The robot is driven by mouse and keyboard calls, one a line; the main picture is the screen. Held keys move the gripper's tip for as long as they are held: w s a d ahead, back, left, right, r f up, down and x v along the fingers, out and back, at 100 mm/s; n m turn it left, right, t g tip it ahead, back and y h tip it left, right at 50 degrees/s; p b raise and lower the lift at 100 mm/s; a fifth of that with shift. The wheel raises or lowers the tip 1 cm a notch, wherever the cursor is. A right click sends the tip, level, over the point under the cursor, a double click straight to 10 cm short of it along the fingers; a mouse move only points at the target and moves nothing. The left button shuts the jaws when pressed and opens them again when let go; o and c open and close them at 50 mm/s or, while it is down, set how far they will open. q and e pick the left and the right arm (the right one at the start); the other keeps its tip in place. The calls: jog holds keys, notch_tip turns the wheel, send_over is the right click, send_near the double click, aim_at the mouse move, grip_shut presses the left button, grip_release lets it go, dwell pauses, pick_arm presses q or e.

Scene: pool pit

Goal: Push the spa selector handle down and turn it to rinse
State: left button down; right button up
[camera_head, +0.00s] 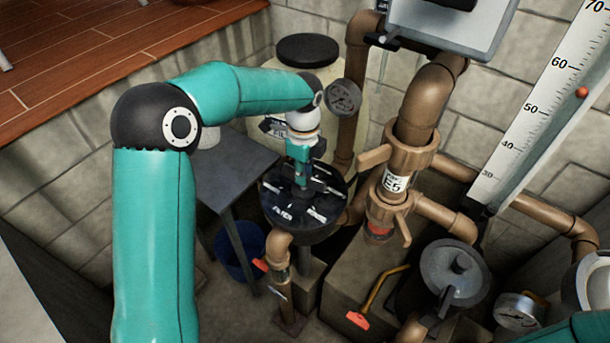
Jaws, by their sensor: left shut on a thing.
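The spa selector valve (318,228) has a round black top with several white labels around its rim. My left arm reaches over from the left, and my left gripper (302,180) points down at the middle of this top. The gripper is shut on the selector handle, which is mostly hidden behind the fingers and wrist.
Brown pipes (411,120) rise to the right. A grey table (230,172) and a blue bucket (240,249) are to the left. A lidded pump pot (454,272) is at the lower right.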

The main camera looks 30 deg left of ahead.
pick_arm(q)
jog(key=m+p, duration=0.2)
jog(key=m, duration=0.3)
jog(key=shift+r, duration=0.1)
jog(key=shift+f+m+p, duration=0.2)
jog(key=shift+m+p, duration=0.25)
jog(key=shift+m, duration=0.75)
jog(key=c, duration=1)
grip_release()
jog(key=shift+o, duration=0.2)
jog(key=shift+r, duration=0.15)
notch_tip(320, 180, up, 6)
jog(key=p, duration=0.4)
jog(key=shift+p, duration=0.4)
jog(key=shift+r, duration=0.45)
